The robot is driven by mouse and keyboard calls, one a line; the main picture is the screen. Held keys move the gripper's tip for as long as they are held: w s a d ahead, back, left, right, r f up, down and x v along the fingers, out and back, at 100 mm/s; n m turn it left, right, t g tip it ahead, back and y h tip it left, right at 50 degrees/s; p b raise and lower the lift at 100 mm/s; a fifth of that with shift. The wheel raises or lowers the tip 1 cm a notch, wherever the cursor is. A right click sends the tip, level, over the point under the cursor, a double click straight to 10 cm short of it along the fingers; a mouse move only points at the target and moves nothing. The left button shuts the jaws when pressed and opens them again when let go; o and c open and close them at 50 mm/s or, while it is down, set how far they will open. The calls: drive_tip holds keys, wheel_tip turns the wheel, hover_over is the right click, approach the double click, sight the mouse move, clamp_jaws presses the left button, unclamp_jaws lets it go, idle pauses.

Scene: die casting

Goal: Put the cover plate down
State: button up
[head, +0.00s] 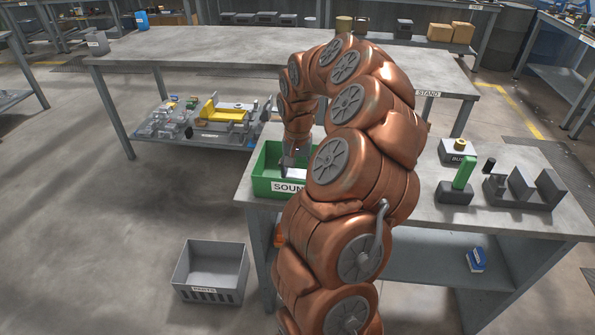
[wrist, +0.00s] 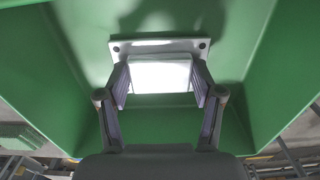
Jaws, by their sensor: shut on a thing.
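The cover plate (wrist: 159,47) is a pale grey plate with a dark hole at each visible corner and a bright raised block (wrist: 160,76) in its middle. In the wrist view my gripper (wrist: 160,85) is shut on the raised block, one finger on each side. The plate is inside the green bin (wrist: 70,45), close to its bottom; I cannot tell if it touches. In the head view the green bin (head: 262,185), labelled "SOUN…", stands on the near table's left end. My gripper (head: 290,165) reaches down into it, and my arm hides the bin's right side.
Right of my arm on the table stand a grey block labelled "BU…" (head: 457,150), a green upright piece on a dark base (head: 464,174) and a dark stepped fixture (head: 525,187). A grey "PARTS" crate (head: 211,271) is on the floor at left.

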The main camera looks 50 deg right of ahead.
sight(297, 174)
drive_tip(key=shift+f, duration=0.15)
drive_tip(key=o, duration=1.7)
wheel_tip(297, 174, up, 12)
drive_tip(key=b, duration=0.1)
drive_tip(key=shift+r, duration=0.25)
